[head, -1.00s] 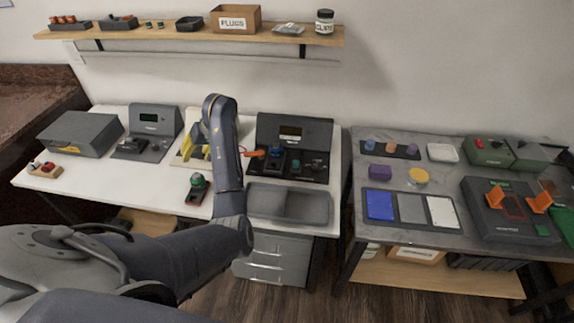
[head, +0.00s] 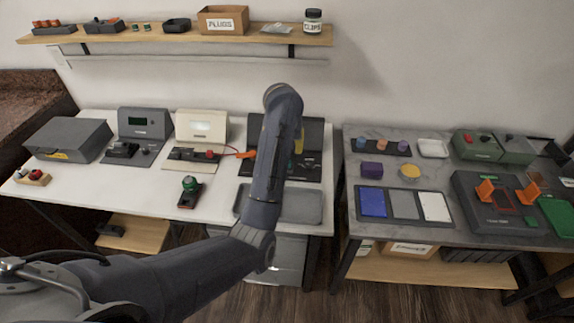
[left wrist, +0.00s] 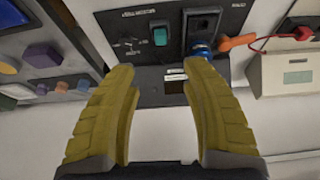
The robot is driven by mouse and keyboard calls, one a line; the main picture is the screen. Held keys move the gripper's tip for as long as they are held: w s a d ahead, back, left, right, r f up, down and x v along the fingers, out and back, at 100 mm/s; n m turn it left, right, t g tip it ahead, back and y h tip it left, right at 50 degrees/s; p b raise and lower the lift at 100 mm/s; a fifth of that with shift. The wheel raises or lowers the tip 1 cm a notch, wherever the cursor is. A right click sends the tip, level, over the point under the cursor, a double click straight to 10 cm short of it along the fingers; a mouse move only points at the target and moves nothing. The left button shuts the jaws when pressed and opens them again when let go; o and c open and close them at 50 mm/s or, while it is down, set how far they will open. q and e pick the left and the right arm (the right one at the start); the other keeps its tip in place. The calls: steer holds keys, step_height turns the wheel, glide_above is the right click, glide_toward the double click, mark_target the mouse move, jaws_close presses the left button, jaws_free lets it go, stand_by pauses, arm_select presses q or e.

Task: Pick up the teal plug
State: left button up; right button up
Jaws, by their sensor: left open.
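My left gripper (left wrist: 158,72) is open and empty in the left wrist view, with its yellow fingers spread before a dark panel (left wrist: 145,80). A teal rocker-like piece (left wrist: 160,36) is on that panel, beyond and between the fingertips; I cannot tell that it is the plug. A blue round piece (left wrist: 203,49) sits beside a dark socket, close to the right fingertip. In the head view my arm hides most of the dark station (head: 315,135) and most of the gripper.
An orange connector (left wrist: 238,42) with a red lead lies near the right finger. A grey tray (head: 300,206) is in front of the station. A green-topped piece (head: 190,184) stands left of it. A plugs box (head: 223,25) is on the shelf.

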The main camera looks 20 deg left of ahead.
arm_select(q)
steer(key=x, duration=1.4)
steer(key=shift+a+f, duration=0.1)
steer(key=shift+f, duration=0.2)
steer(key=shift+c, duration=0.4)
jaws_close()
